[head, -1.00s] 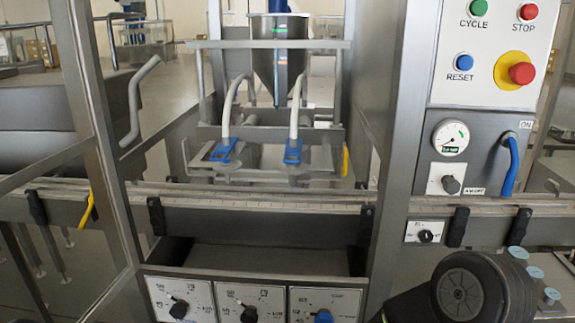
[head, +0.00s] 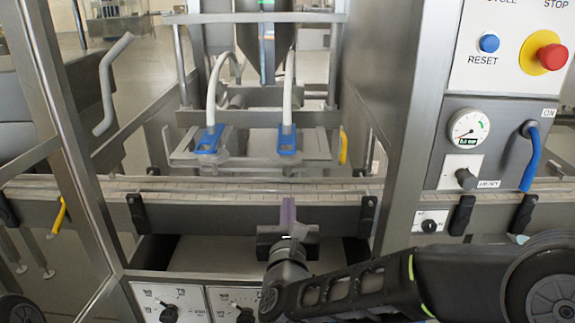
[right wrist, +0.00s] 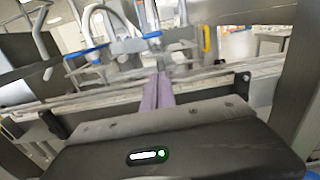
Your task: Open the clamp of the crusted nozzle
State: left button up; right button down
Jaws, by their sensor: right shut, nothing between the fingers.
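Two filling nozzles hang side by side behind the conveyor, each fed by a white hose and topped by a blue clamp lever. The left blue clamp (head: 208,140) and the right blue clamp (head: 287,139) look alike, and I cannot tell which nozzle is crusted. In the right wrist view the left clamp (right wrist: 85,52) shows beyond the fingers. My right gripper (head: 288,208) is shut and empty, with its purple fingers pointing up in front of the conveyor, below and nearer than the right clamp. Its fingers (right wrist: 161,90) also show in the right wrist view. My left gripper is not in view.
The conveyor rail (head: 240,190) crosses between my right gripper and the nozzles. A steel post (head: 410,120) stands at the right, beside the panel with the red stop button (head: 546,56). A slanted post (head: 70,140) stands left.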

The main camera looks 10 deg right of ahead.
jog(key=shift+w, duration=0.1)
dwell(0.3)
jog(key=w+d+r+p, duration=0.1)
jog(key=w+r+p, duration=0.1)
jog(key=w, duration=0.3)
jog(key=w+d+r+p, duration=0.1)
jog(key=w+r+p, duration=0.1)
jog(key=w, duration=0.3)
jog(key=shift+w+d+p, duration=0.3)
jog(key=shift+p, duration=0.25)
jog(key=shift+r, duration=0.1)
